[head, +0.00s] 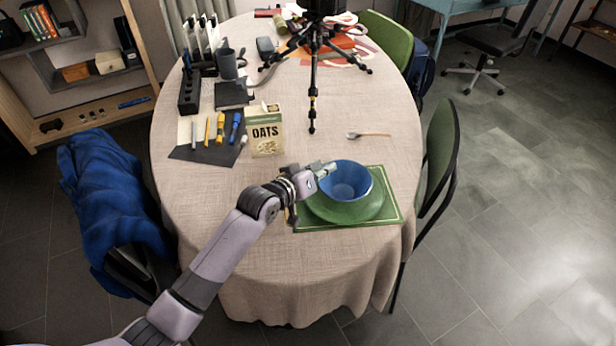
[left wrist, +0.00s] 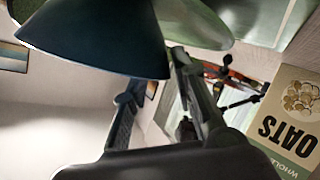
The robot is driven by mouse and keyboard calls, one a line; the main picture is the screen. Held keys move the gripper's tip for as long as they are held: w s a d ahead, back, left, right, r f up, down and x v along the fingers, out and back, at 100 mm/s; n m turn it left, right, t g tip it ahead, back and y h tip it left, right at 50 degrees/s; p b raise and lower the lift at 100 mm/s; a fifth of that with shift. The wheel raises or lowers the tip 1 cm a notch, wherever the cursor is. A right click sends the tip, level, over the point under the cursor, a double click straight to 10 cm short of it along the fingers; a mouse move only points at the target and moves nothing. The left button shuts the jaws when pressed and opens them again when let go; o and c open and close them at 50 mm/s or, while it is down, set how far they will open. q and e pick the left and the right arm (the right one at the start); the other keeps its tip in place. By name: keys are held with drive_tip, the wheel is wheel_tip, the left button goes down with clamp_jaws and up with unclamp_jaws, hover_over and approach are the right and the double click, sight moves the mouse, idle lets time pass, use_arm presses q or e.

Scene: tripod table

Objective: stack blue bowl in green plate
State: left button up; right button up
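The blue bowl (head: 348,182) is upright over the green plate (head: 348,212), and looks set within its rim. Whether its base touches the plate is hidden. My left gripper (head: 322,170) is at the bowl's left rim. In the left wrist view, the bowl (left wrist: 95,35) fills the upper left, with a pale green part of the plate (left wrist: 195,22) beside it. The gripper's fingers (left wrist: 155,95) look apart there, close to the bowl's rim; I cannot tell whether they touch it. My right gripper is not in view.
The plate is on a green mat (head: 393,219) near the table's front right edge. An oats box (head: 265,134) stands left of the bowl, a spoon (head: 368,134) behind it. A black tripod (head: 313,90) stands farther back. Green chairs (head: 440,150) stand at the right.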

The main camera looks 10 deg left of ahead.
use_arm(q)
drive_tip(key=v, duration=1.2)
drive_tip(key=shift+p, duration=0.35)
drive_tip(key=shift+f, duration=0.1)
